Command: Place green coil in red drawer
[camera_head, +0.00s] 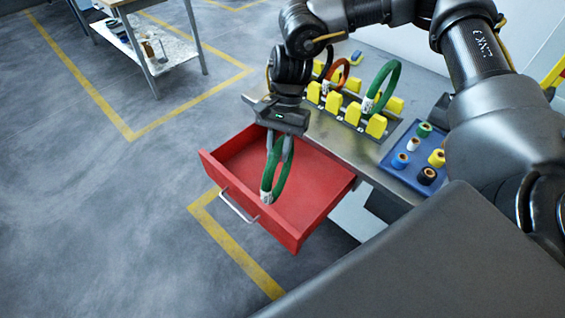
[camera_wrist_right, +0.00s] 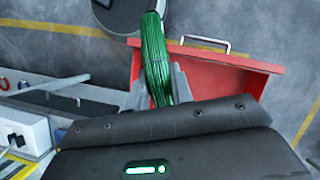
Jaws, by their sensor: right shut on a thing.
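My right gripper (camera_head: 279,147) is shut on a green coil (camera_head: 282,180) and holds it upright over the open red drawer (camera_head: 310,183). The coil hangs below the fingers, with a white band near its lower end. I cannot tell whether it touches the drawer floor. In the right wrist view the green coil (camera_wrist_right: 157,70) sits between the two fingers (camera_wrist_right: 160,88), with the red drawer (camera_wrist_right: 225,72) behind it. My left gripper is not in view.
On the workbench (camera_head: 345,150), yellow holders (camera_head: 352,113) carry another green coil (camera_head: 382,85) and an orange one (camera_head: 337,74). A blue tray (camera_head: 400,170) holds several tape rolls. A side table (camera_head: 165,55) stands at the far left.

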